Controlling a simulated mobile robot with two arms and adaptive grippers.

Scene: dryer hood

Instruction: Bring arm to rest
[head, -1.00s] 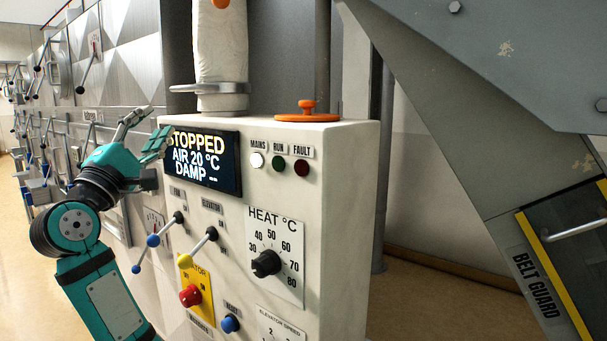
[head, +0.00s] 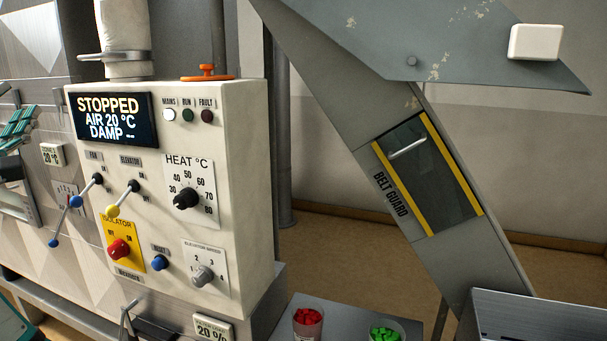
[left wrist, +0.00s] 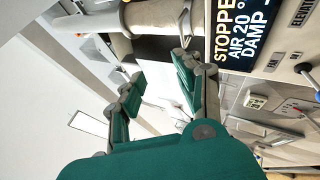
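My left gripper (head: 16,128) shows at the left edge of the head view, left of the display, with only teal finger pieces in frame. In the left wrist view my left gripper (left wrist: 158,76) has its two teal and grey fingers spread apart with nothing between them. The cream control box (head: 235,150) stands to the right of this gripper. Its display (head: 113,118) reads STOPPED, AIR 20 °C, DAMP; the display also shows in the left wrist view (left wrist: 240,38).
Levers, a red isolator knob (head: 119,248) and a heat dial (head: 186,199) project from the box front. A sloping duct with a belt guard (head: 428,175) stands at right. Cups of red pieces (head: 307,318) and green pieces (head: 385,333) stand at the bottom.

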